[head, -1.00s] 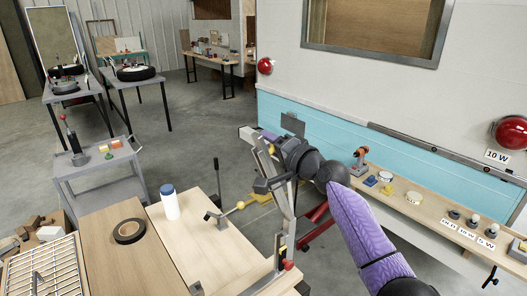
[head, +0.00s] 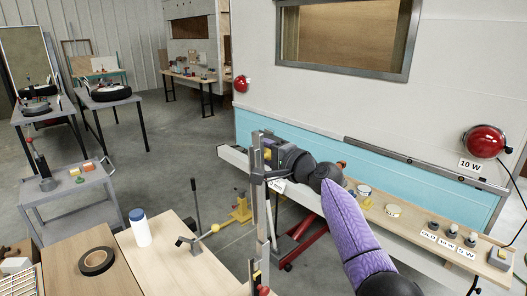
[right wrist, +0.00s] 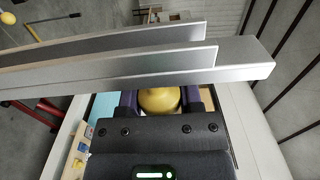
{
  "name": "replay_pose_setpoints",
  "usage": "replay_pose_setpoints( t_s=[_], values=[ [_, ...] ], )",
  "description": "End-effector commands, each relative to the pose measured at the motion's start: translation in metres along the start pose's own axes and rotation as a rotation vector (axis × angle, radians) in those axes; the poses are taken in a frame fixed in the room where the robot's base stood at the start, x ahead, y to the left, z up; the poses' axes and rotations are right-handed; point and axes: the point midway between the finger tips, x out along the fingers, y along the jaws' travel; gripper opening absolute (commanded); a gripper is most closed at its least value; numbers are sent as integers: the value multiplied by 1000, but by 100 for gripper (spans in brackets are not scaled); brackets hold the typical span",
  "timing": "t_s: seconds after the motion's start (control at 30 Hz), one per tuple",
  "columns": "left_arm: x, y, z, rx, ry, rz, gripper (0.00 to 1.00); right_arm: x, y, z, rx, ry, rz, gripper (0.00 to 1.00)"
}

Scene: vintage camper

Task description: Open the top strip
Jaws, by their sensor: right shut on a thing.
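My right gripper (right wrist: 158,99) is shut on a rounded yellow knob (right wrist: 159,100) between its dark purple fingers in the right wrist view. In the head view my right arm comes in from the lower right, and the gripper is at the upper part of upright grey metal strips (head: 259,210). Yellow shows there too, but the fingertips are largely hidden. In the right wrist view, long grey strips (right wrist: 130,66) run across just beyond the knob. I cannot tell which one is the top strip. My left gripper is not in view.
The camper wall (head: 330,100) and a narrow shelf (head: 405,218) with small parts lie right.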

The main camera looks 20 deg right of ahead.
Motion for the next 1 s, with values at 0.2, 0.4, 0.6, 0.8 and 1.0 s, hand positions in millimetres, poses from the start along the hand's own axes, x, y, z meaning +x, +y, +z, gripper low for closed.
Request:
replay_pose_setpoints(
  t_s=[0.2, 0.4, 0.6, 0.8, 1.0],
  values=[
    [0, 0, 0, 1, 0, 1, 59, 0, 1, 0, -1, 1, 1, 58],
    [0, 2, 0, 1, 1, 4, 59, 0, 0, 0, -1, 0, 1, 81],
    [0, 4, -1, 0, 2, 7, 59, -1, 0, 0, -2, 0, 1, 81],
    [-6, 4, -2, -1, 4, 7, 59, -26, 0, 0, -6, 1, 3, 81],
    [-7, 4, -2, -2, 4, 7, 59, -70, 2, 0, -4, 1, 3, 81]
  ],
)
